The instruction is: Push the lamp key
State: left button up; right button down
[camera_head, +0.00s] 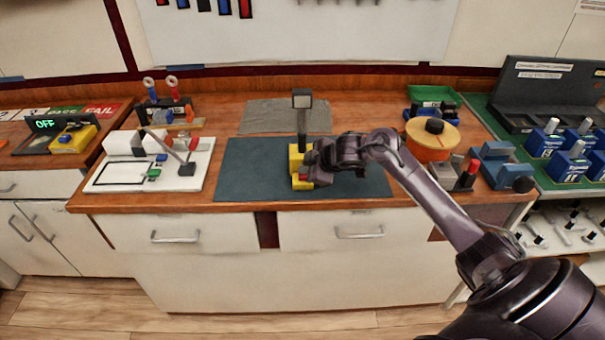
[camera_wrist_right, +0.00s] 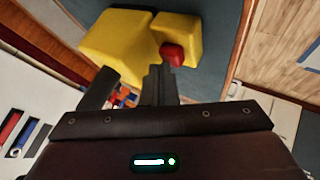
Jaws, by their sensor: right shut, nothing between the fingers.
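The lamp stands on the dark mat, with a yellow base (camera_head: 296,160), a dark post (camera_head: 302,128) and a square, dark-framed grey head (camera_head: 302,98). The base (camera_wrist_right: 118,45) also shows in the right wrist view. A red key (camera_wrist_right: 172,53) sits on a smaller yellow block at the base's side; in the head view it shows small beside my fingers. My right gripper (camera_head: 308,170) is shut and empty at the lamp's front right. In the wrist view its fingertips (camera_wrist_right: 160,70) are close to the red key; I cannot tell whether they touch. My left gripper is out of view.
The dark mat (camera_head: 245,175) is clear left of the lamp. A white board (camera_head: 205,160) with small parts lies further left. An orange drum (camera_head: 430,150) and blue blocks (camera_head: 495,160) stand to the right. The wooden counter's front edge runs just before the mat.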

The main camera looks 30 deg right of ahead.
aim_at(306, 148)
jog(key=shift+f, duration=0.45)
dwell(0.6)
jog(key=shift+r, duration=0.1)
jog(key=shift+r+p, duration=0.7)
jog(key=shift+r, duration=0.05)
notch_tip(306, 148, up, 6)
jog(key=p, duration=0.6)
